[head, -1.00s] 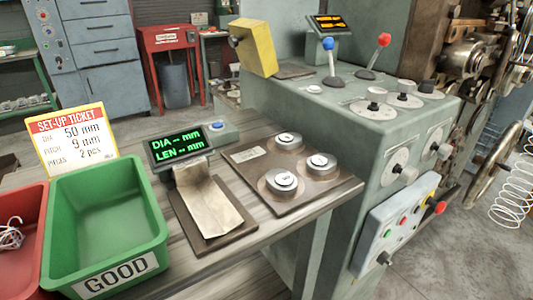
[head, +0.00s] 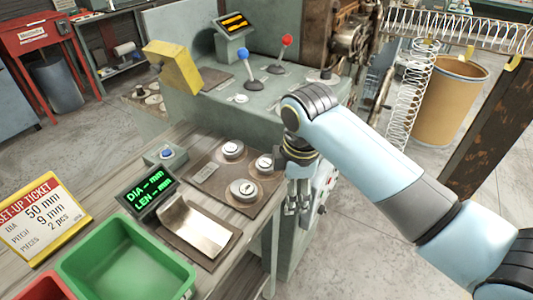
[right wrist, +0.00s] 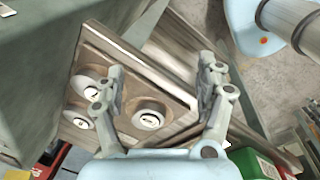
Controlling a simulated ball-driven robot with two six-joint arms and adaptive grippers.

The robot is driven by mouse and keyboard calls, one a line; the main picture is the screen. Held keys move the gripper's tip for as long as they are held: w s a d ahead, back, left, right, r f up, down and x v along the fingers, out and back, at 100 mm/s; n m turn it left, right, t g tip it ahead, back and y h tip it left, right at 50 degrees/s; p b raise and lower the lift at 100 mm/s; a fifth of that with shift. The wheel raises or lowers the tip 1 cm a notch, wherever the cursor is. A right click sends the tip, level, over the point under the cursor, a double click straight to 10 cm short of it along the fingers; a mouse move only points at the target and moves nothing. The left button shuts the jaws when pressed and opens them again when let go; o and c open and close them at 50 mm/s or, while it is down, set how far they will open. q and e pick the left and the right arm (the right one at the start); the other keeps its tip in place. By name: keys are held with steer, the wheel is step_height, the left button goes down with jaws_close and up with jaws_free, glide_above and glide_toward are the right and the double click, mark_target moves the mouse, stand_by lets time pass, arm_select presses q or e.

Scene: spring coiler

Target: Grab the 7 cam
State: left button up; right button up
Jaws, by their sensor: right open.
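Three round metal cams with white tops sit in recesses of a brown plate: a back one (head: 232,148), a right one (head: 264,163) and a front one (head: 243,189). Their numbers are too small to read, so I cannot tell which is the 7. My right gripper (head: 297,209) hangs fingers-down just right of the plate, open and empty. In the right wrist view its spread fingers (right wrist: 163,76) reach over the plate's edge, and the cams show left of and between them, the closest cam (right wrist: 150,120) near the left finger. My left gripper is out of view.
A gauge display (head: 147,194), a metal chute (head: 195,226) and a green bin (head: 125,262) stand left of and in front of the plate. The machine with blue and red levers (head: 243,55) rises behind. Open floor lies to the right.

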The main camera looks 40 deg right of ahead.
steer(key=w+r+n, duration=0.2)
steer(key=w+n, duration=0.1)
steer(key=w+r+n, duration=0.1)
steer(key=w, duration=0.1)
steer(key=shift+w+d+r+p, duration=0.15)
steer(key=shift+w+d+p, duration=0.1)
steer(key=shift+d+p, duration=0.05)
steer(key=w+r+n+g, duration=0.1)
steer(key=w+r+n, duration=0.5)
steer(key=p, duration=0.1)
glide_above(266, 161)
steer(key=shift+n+y, duration=0.3)
step_height(266, 161, down, 5)
steer(key=shift+a+f, duration=0.1)
steer(key=shift+a, duration=0.05)
step_height(266, 161, down, 4)
steer(key=shift+s+f+p, duration=0.1)
steer(key=shift+p, duration=0.35)
steer(key=shift+f, duration=0.6)
steer(key=c, duration=1.4)
steer(key=shift+r, duration=0.15)
